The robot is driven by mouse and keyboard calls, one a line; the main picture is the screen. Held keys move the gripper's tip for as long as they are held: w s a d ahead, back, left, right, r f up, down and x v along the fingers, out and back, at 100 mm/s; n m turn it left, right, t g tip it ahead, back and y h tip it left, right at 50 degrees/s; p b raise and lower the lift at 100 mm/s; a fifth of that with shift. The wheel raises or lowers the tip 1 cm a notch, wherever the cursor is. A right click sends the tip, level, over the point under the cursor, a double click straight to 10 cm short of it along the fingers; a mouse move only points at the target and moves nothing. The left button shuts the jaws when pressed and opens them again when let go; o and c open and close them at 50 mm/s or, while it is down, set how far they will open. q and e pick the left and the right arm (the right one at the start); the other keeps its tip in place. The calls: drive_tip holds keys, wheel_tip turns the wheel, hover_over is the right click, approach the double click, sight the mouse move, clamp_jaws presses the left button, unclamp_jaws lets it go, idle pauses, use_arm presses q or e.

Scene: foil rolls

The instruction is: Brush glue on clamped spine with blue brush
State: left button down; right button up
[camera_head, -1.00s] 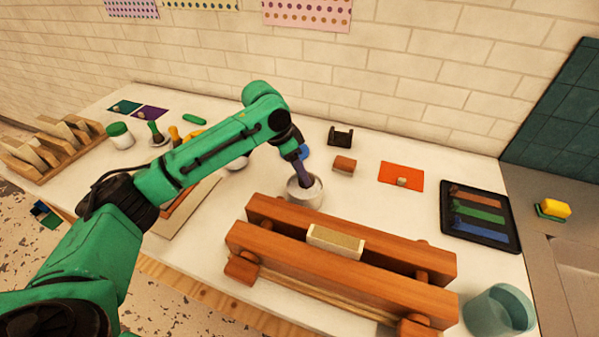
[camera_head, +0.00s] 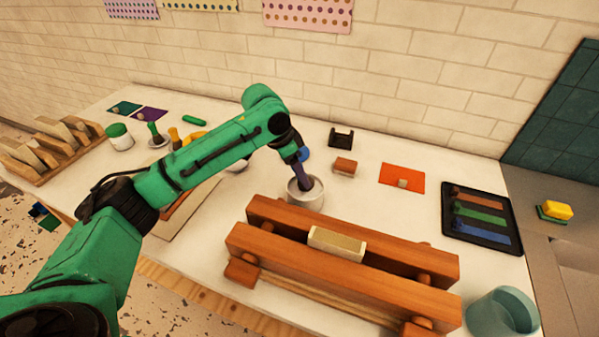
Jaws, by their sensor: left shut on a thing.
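My left gripper (camera_head: 303,178) reaches down at the mouth of a small pale pot (camera_head: 306,200). It is shut on the blue brush (camera_head: 305,154), of which only a bit of blue shows behind the gripper. The brush's bristles and the pot's contents are hidden. The clamped book spine (camera_head: 337,241) is a cream block held upright between the two wooden beams of the press (camera_head: 290,257), to the right of and nearer than the pot. My right gripper is not in view.
Brushes with green (camera_head: 155,129) and yellow (camera_head: 174,134) handles stand at left near a green-lidded jar (camera_head: 119,136). A black tray (camera_head: 482,218) with coloured strips lies at right. A teal tub (camera_head: 500,312) stands at front right. An orange card (camera_head: 402,176) lies behind the press.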

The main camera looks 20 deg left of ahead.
use_arm(q)
drive_tip(key=shift+f, duration=0.45)
drive_tip(key=shift+s+f+p, duration=0.15)
drive_tip(key=shift+p, duration=0.4)
idle(2.0)
wheel_tip(320, 180, up, 7)
drive_tip(key=p, duration=0.9)
drive_tip(key=shift+r, duration=0.2)
drive_tip(key=shift+f, duration=0.1)
